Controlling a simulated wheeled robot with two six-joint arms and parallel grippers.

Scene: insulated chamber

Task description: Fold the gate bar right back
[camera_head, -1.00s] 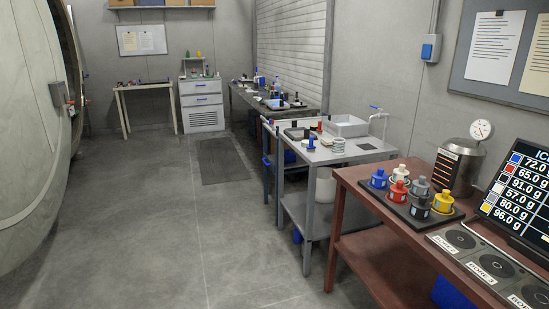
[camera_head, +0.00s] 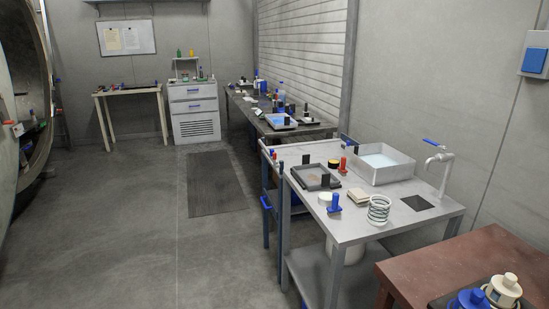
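A narrow blue upright frame (camera_head: 281,215) stands at the left end of the steel table, with a bright blue handle-like piece (camera_head: 266,203) on its left side. It may be the gate bar, but it is too small and partly overlapped to tell which part is the bar or how far it is folded. A pale rail (camera_head: 266,150) with a rounded end runs near its top, by the table's back left corner. Neither of my grippers is in view.
The steel table (camera_head: 345,225) holds a basin (camera_head: 380,163), a tap (camera_head: 440,168), a tray (camera_head: 316,177) and a coil (camera_head: 378,210). A red-brown table (camera_head: 470,262) stands at lower right. The floor on the left is clear around a dark mat (camera_head: 216,183).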

